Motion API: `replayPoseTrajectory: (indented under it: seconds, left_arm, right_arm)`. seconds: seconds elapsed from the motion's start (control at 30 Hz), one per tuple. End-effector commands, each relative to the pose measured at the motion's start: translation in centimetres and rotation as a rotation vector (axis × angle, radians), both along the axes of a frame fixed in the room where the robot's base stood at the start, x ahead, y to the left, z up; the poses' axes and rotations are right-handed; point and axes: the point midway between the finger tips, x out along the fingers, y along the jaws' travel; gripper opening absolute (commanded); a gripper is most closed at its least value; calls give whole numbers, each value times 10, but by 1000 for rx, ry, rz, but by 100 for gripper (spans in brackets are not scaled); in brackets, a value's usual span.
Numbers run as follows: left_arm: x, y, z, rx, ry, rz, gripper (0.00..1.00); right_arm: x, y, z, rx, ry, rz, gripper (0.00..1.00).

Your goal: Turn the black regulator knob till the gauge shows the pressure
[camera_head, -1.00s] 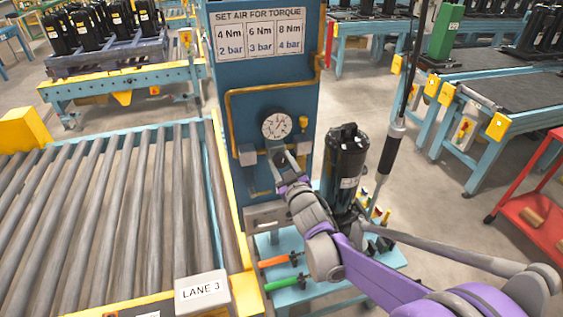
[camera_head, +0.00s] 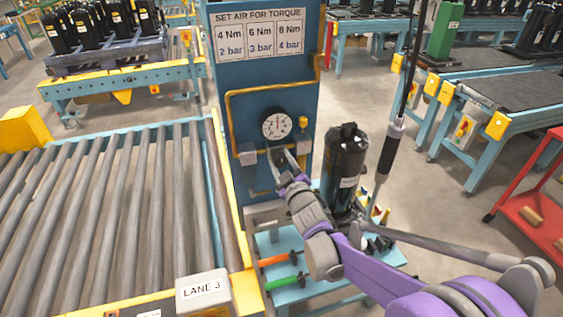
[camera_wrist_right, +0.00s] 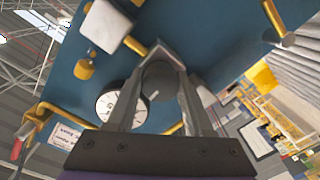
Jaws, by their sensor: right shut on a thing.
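The round white gauge (camera_head: 277,124) is on the blue panel (camera_head: 270,88). Its needle looks close to upright, but the scale is too small to read. The gauge also shows in the wrist view (camera_wrist_right: 108,106), left of my fingers. My right gripper (camera_wrist_right: 163,72) is shut on the black regulator knob (camera_wrist_right: 157,82), with one finger on each side of it. In the head view my right gripper (camera_head: 278,152) is just below the gauge and hides the knob. A sign (camera_head: 260,38) above pairs 4 Nm with 2 bar, 6 Nm with 3 bar and 8 Nm with 4 bar.
A yellow pipe (camera_head: 231,120) runs around the gauge on the panel. A black compressor (camera_head: 345,165) stands close to the right of my arm, with a hanging tool (camera_head: 391,150) beside it. The roller conveyor (camera_head: 120,215) lies to the left.

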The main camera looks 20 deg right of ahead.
Motion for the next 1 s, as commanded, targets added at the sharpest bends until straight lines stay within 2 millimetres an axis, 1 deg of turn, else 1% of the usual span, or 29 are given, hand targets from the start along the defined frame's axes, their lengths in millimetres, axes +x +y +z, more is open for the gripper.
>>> replayPoseTrajectory:
  seconds: [0.03, 0.17, 0.2, 0.47, 0.57, 0.67, 0.9, 1.0]
  left_arm:
    - [0, 0, 0, 0, 0, 0, 0]
    - [0, 0, 0, 0, 0, 0, 0]
    - [0, 0, 0, 0, 0, 0, 0]
    - [0, 0, 0, 0, 0, 0, 0]
    - [0, 0, -1, 0, 1, 0, 0]
    - [-1, 0, -4, 0, 2, 0, 0]
    - [-4, 0, -12, 0, 7, 0, 0]
    - [-4, 0, -14, 0, 8, 0, 0]
  right_arm:
    - [0, 0, 0, 0, -1, 1, 55]
    - [0, 0, 0, 1, -1, 1, 79]
    - [0, 0, 0, 1, -1, 1, 82]
    - [-1, 0, 0, 1, 0, 0, 82]
    - [-6, 0, 0, 0, 0, 0, 82]
    - [-19, -1, 0, 1, 0, 0, 82]
    - [-67, -4, 0, 1, -1, -1, 82]
    - [-83, -5, 1, 0, 0, 0, 82]
